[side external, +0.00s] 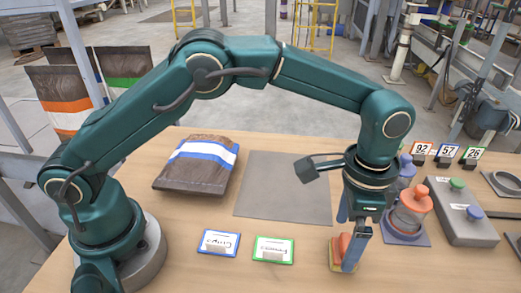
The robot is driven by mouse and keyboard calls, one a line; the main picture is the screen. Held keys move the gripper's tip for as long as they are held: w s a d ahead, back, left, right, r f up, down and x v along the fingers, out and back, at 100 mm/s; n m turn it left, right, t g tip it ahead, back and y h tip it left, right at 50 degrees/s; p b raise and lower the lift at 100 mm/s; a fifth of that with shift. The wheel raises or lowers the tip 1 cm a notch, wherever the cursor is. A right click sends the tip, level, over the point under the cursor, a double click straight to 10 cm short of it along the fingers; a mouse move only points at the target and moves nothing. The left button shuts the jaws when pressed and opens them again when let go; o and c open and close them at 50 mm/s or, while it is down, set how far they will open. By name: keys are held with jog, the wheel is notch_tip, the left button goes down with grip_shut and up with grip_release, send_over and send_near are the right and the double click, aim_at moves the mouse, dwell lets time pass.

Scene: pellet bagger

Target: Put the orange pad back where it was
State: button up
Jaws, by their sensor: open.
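The orange pad (338,246) stands at the front edge of the table, right of the two cards. A yellowish piece shows at its foot; I cannot tell whether this is a holder or part of the pad. My gripper (346,249) points down over the pad with its blue fingers open. One finger passes in front of the pad's right side; the other goes down behind it, its tip hidden. I cannot tell whether either finger touches the pad.
A blue-edged card (219,242) and a green-edged card (273,249) lie left of the pad. A grey mat (285,190) is bare. A brown bag (197,166) lies behind the cards. A jar with an orange lid (416,196) and a grey block (460,218) stand to the right.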

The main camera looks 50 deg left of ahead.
aim_at(343, 241)
jog(key=a+r+n+t, duration=0.15)
jog(key=a+r, duration=0.35)
jog(key=r, duration=0.8)
jog(key=s+a+f+n+t, duration=0.1)
jog(key=s+a+n+t, duration=0.3)
jog(key=s+a, duration=0.9)
jog(key=s+n, duration=0.1)
jog(key=n, duration=0.2)
jog(key=shift+s+a+f, duration=0.3)
